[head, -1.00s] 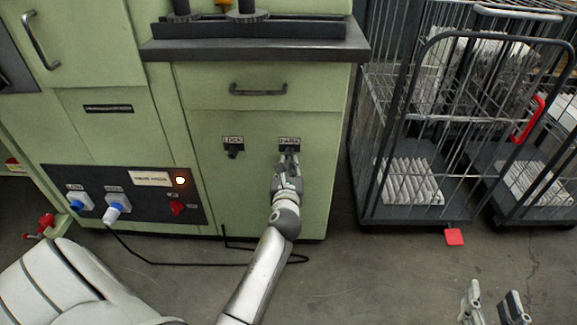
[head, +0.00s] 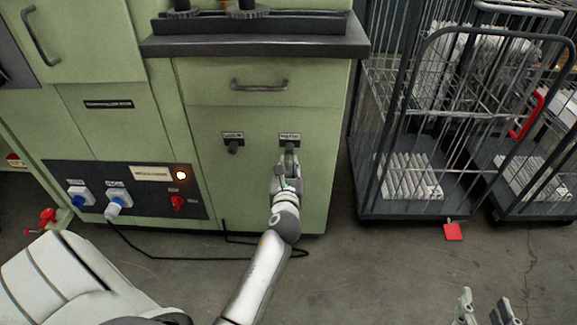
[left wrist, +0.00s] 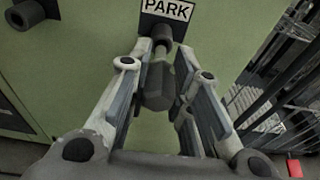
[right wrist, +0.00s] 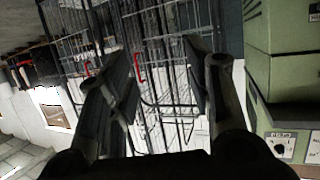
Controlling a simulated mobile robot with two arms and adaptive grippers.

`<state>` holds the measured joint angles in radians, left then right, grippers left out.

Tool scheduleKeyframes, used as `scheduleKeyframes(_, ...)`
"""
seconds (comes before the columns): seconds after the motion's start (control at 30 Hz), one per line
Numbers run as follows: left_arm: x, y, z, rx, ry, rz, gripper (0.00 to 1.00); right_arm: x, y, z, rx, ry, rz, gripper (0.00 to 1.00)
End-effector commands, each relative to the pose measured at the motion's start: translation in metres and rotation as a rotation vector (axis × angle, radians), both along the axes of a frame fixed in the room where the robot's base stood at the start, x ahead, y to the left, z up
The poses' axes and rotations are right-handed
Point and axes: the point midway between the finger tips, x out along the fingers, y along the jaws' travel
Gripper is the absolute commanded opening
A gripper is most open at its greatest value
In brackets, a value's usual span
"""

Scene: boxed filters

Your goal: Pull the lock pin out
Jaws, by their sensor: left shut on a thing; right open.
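The lock pin (left wrist: 158,86), with a dark grip, sits below the PARK plate (left wrist: 168,9). Its thin end meets or lies just in front of the round fitting (left wrist: 162,36) there; I cannot tell how deep it sits. My left gripper (left wrist: 164,58) is shut on the pin, a finger on each side. In the head view my left gripper (head: 288,160) is at the green cabinet front just below the PARK fitting (head: 289,146), and the pin is mostly hidden. The LOCK fitting (head: 233,148) is to its left. My right gripper (head: 486,304) is open and empty at the bottom right.
A drawer handle (head: 258,86) and a dark ledge (head: 255,47) are above the fittings. A control panel (head: 145,198) with plugs and a black cable (head: 170,260) is at left. Wire cage trolleys (head: 400,215) stand at right. Floor between is clear.

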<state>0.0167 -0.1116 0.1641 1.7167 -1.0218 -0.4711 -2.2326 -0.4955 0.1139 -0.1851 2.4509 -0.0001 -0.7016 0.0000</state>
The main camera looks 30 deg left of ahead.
Motion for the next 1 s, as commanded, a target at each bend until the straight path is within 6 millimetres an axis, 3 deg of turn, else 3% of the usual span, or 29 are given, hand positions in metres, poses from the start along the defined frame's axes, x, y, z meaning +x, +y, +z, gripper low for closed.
scheduleKeyframes(1.0, -0.021, -0.013, 0.000, 0.000, 0.000, -0.001, 0.00, -0.016, -0.008, -0.026, -0.034, 0.146, -0.012, 0.47)
